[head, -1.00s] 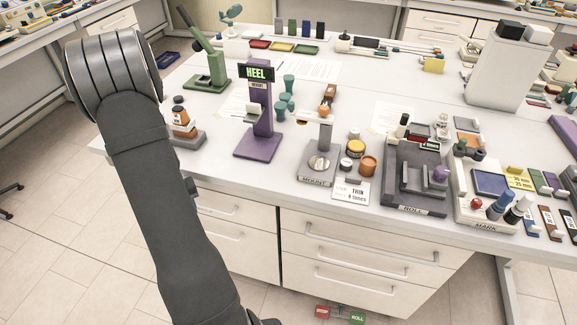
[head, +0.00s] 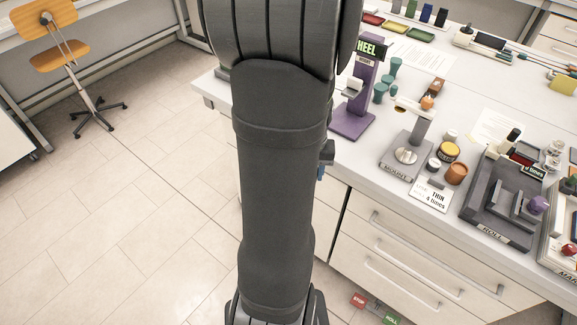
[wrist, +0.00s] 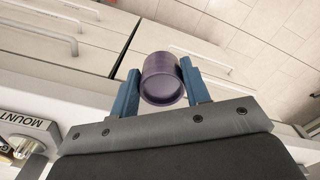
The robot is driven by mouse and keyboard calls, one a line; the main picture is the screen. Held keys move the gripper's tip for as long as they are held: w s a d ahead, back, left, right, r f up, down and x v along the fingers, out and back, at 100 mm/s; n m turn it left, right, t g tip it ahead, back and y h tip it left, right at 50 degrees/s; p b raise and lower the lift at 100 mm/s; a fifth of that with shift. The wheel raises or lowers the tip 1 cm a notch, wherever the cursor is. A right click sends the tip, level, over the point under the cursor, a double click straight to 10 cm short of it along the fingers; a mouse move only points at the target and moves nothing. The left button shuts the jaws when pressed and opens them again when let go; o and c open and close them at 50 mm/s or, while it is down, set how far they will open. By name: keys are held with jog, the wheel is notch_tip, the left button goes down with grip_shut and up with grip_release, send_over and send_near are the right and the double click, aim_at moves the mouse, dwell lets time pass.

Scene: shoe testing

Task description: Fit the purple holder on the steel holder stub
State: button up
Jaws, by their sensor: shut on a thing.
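In the wrist view, my gripper (wrist: 161,90) has its two blue fingers shut on the purple holder (wrist: 160,68), a short hollow cylinder with its open end showing. It is held in front of the bench's drawer fronts, with floor beyond. The steel stub (wrist: 22,145) shows at the lower left, on the block marked MOUNT (wrist: 30,122), well apart from the holder. In the head view, the round steel piece (head: 406,155) sits on the MOUNT block (head: 397,168). There, my arm hides most of my gripper (head: 322,165) and the whole holder.
The purple HEEL stand (head: 352,118) is left of MOUNT, close to my arm. A yellow-lidded jar (head: 448,152), an orange pot (head: 456,173) and a THIN card (head: 430,194) are right of MOUNT. The ROLL station (head: 485,222) is farther right. Open floor (head: 130,200) lies left of the bench.

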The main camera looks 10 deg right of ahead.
jog(key=s+d+r+m, duration=0.2)
jog(key=s+d+r, duration=0.3)
jog(key=s+r, duration=0.15)
notch_tip(320, 180, up, 8)
jog(key=m, duration=0.2)
send_over(408, 152)
jog(key=shift+f, duration=0.15)
jog(key=shift+f, duration=2.8)
jog(key=shift+f, duration=1.6)
jog(key=o, duration=1.1)
